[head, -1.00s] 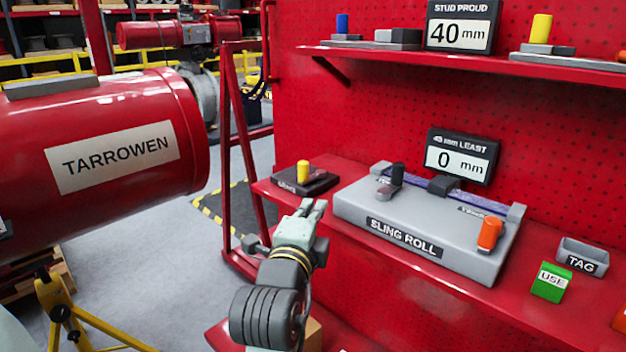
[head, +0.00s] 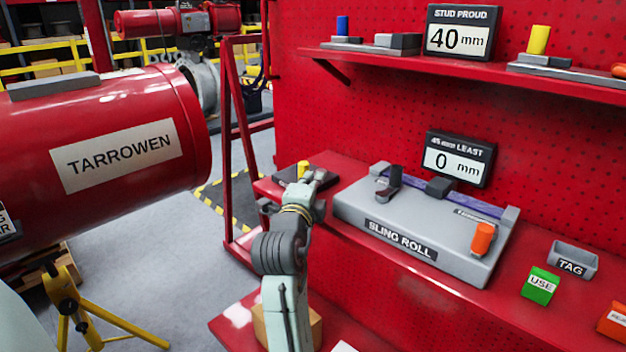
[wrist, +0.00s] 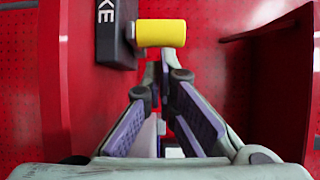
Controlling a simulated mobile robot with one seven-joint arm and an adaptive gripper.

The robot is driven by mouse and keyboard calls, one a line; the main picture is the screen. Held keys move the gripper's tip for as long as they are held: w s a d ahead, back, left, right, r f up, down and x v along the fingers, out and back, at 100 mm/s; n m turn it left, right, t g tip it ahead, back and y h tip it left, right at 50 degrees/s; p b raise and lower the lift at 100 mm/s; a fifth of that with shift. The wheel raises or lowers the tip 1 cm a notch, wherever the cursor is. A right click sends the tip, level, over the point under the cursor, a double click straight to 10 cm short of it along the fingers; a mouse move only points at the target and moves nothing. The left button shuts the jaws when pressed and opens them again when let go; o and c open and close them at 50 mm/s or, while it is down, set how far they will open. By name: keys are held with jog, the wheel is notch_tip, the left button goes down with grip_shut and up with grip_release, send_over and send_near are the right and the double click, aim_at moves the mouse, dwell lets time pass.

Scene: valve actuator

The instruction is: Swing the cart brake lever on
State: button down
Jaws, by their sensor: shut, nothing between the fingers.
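The brake lever has a yellow cylindrical handle (head: 303,169) and stands on a dark block (head: 325,161) at the left end of the red shelf. In the wrist view the yellow handle (wrist: 160,33) sticks out sideways from the dark block (wrist: 115,40), whose white lettering ends in "KE". My gripper (head: 318,178) is shut and empty, just in front of the lever, and hides part of the block. In the wrist view the fingertips (wrist: 157,72) lie close below the handle. I cannot tell whether they touch it.
The grey sling roll unit (head: 350,212) stands on the shelf to the right of my gripper. A green USE block (head: 540,285) and a grey TAG tray (head: 573,260) are further right. A red frame post (head: 236,150) stands to the left.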

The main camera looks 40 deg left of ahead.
dwell(0.3)
jog(key=shift+s+a+m+h+b, duration=0.15)
jog(key=shift+a+m+h+b, duration=0.2)
jog(key=shift+h+b, duration=0.2)
